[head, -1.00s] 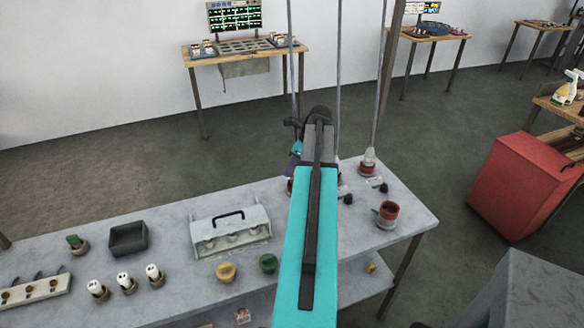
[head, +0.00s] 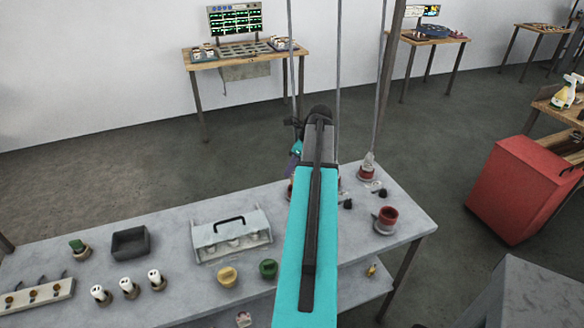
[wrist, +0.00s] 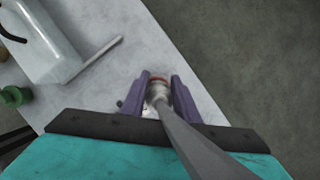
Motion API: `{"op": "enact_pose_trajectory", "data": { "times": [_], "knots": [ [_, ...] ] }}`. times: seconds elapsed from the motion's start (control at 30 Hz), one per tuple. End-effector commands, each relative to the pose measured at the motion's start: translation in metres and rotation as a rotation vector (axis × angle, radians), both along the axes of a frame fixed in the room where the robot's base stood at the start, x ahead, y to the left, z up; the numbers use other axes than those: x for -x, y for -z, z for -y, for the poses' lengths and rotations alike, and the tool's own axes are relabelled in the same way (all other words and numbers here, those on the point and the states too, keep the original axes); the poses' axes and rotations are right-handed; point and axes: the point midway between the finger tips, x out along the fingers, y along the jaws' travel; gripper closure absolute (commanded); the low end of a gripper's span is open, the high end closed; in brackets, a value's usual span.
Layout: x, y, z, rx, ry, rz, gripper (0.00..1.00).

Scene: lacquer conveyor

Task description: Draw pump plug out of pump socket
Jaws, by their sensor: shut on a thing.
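My gripper (wrist: 159,100) has purple fingers, one on each side of a pale plug (wrist: 158,90) with a thick grey cable (wrist: 200,145) running up toward the camera. The fingers are shut on this plug. A reddish rim, which looks like its socket (wrist: 157,79), shows just beyond the plug; I cannot tell how deep the plug sits in it. In the head view my arm hides most of the gripper (head: 296,158) and the plug. Another pale plug (head: 368,160) on a cable stands in a red socket (head: 366,173) to the right.
Cables (head: 338,80) hang from above near my arm. A red cabinet (head: 520,190) stands right of the bench.

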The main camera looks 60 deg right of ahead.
Motion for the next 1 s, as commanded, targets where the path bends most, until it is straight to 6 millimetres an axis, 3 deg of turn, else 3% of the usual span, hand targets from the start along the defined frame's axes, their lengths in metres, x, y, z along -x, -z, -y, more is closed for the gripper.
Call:
{"op": "enact_pose_trajectory", "data": {
  "times": [0.53,1.0],
  "knots": [
    [0.0,-0.005,0.0,0.0,0.0,0.0,0.99],
    [0.0,-0.029,0.0,0.001,0.001,0.0,0.99]
  ]
}}
